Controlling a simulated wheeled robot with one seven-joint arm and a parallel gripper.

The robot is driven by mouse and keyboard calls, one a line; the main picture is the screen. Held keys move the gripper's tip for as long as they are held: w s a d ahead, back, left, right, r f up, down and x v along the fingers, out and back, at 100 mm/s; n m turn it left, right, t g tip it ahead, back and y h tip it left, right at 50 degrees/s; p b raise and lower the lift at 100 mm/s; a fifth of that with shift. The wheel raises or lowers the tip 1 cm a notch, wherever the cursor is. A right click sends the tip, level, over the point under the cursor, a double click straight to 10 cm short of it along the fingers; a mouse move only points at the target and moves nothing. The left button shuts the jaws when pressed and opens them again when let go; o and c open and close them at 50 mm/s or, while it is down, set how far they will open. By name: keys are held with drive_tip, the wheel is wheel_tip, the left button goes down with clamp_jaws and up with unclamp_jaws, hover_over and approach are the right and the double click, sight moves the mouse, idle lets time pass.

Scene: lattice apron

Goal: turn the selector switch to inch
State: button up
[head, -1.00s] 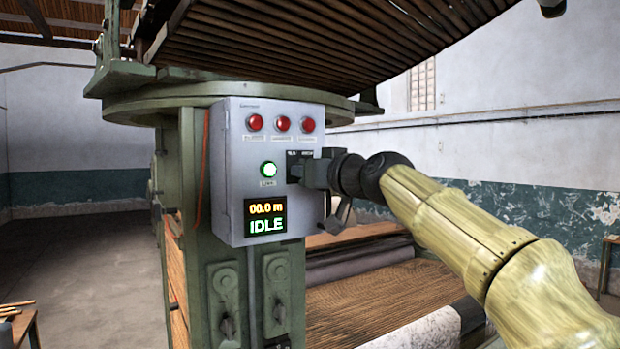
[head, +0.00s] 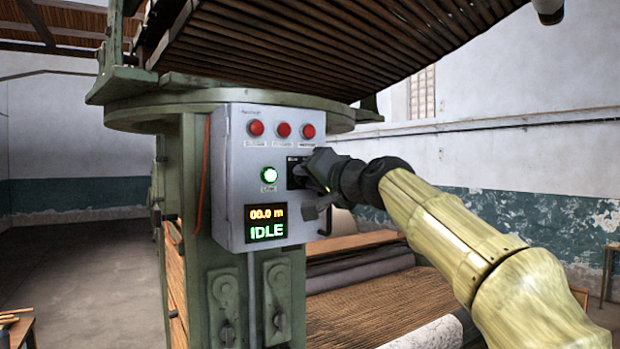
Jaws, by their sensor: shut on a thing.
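The grey control box (head: 236,190) is fixed to the green machine post. The selector switch's black plate (head: 292,167) shows at the box's right side, with a small label along its top edge that is partly covered. My gripper (head: 309,172) reaches in from the right and is shut on the selector switch's knob. The gripper is tilted and hides the knob, so I cannot tell which position it points to. The display (head: 266,223) reads 00.0 m and IDLE.
Three red lamps or buttons (head: 284,130) sit in a row above the switch. A lit white-green button (head: 269,175) is just left of it. A dark handle (head: 327,215) is at the box's right edge. Slatted rollers hang overhead.

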drive_tip(key=shift+r, duration=0.15)
drive_tip(key=o, duration=0.7)
drive_tip(key=b+v, duration=1)
drive_tip(key=v, duration=0.7)
drive_tip(key=shift+s+d, duration=0.1)
drive_tip(key=shift+d, duration=0.1)
